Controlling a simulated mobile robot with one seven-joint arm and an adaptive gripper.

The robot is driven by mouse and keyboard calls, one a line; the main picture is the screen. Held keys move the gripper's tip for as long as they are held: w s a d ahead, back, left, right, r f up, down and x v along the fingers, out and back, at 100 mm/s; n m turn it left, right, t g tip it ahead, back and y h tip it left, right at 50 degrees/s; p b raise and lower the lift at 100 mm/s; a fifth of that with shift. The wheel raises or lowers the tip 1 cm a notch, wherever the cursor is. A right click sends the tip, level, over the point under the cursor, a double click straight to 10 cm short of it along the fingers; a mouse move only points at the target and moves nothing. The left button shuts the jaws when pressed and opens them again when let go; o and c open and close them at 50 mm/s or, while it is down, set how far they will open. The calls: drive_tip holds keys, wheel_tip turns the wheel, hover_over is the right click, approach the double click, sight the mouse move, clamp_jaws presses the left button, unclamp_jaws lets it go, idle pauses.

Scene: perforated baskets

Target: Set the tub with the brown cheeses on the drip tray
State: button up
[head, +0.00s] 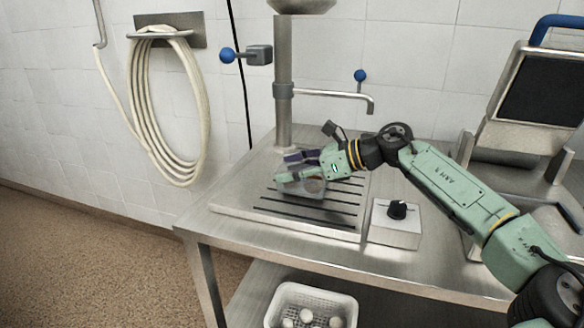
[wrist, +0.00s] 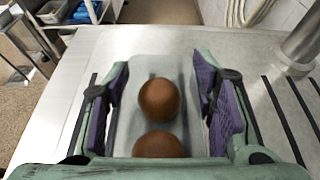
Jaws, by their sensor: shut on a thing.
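The tub (head: 304,186) is a small, pale, see-through container. In the wrist view the tub (wrist: 150,65) holds brown round cheeses (wrist: 159,99), two of them visible. My gripper (head: 305,170) is shut on the tub, its purple pads (wrist: 228,108) at either side of it. In the head view the tub is over the slotted drip tray (head: 245,207), towards its back left part. I cannot tell whether its base touches the tray. In the wrist view dark slots of the drip tray (wrist: 290,105) show right of the tub. My gripper hides part of the tub.
A steel column (head: 284,95) with a tap (head: 368,103) rises behind the tray. A control box (head: 396,224) with a black knob stands right of the tray. A perforated white basket (head: 311,290) with white balls is below. A tilted machine (head: 535,95) stands at right.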

drive_tip(key=shift+f, duration=0.1)
drive_tip(key=o, duration=0.6)
drive_tip(key=shift+f, duration=0.15)
drive_tip(key=o, duration=0.5)
drive_tip(key=shift+r, duration=0.35)
drive_tip(key=b+v, duration=0.3)
drive_tip(key=v, duration=0.9)
drive_tip(key=shift+f, duration=0.15)
